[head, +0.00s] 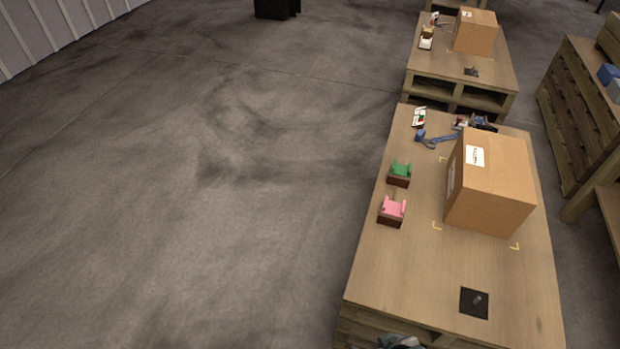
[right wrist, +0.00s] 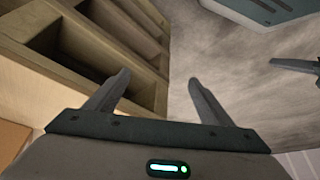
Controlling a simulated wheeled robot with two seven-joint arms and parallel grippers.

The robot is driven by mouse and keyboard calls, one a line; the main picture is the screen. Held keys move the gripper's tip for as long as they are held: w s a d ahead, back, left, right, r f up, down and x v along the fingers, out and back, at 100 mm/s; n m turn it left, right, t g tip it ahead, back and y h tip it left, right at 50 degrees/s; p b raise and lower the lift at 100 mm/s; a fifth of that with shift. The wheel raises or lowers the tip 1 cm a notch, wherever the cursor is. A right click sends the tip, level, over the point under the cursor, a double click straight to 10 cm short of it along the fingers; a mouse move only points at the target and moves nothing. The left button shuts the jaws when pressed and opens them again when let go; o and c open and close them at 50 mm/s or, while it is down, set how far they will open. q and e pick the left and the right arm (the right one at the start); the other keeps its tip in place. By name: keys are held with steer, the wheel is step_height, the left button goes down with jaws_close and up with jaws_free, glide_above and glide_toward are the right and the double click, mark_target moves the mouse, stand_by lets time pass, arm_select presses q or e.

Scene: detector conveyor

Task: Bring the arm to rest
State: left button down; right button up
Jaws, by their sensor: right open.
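My right gripper (right wrist: 158,80) is open in the right wrist view, with its two fingers apart and nothing between them. The open side of a wooden pallet-like bench (right wrist: 110,50) lies beyond the fingers on the left. In the head view a grey piece of my own arm (head: 402,342) just shows at the bottom edge, by the near end of the wooden table (head: 400,275).
On the table stand a cardboard box (head: 490,185), a green block in a brown holder (head: 400,172), a pink one (head: 392,210) and a black plate with a peg (head: 474,302). A second table (head: 425,65) stands behind. The floor (head: 200,200) at left is clear.

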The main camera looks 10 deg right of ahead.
steer(key=s+a+f+t, duration=0.1)
steer(key=f, duration=0.8)
steer(key=s+a+f+t+y, duration=0.1)
steer(key=a+f, duration=0.1)
steer(key=f, duration=0.8)
steer(key=shift+s+f, duration=0.25)
steer(key=shift+f, duration=0.05)
steer(key=shift+a, duration=0.1)
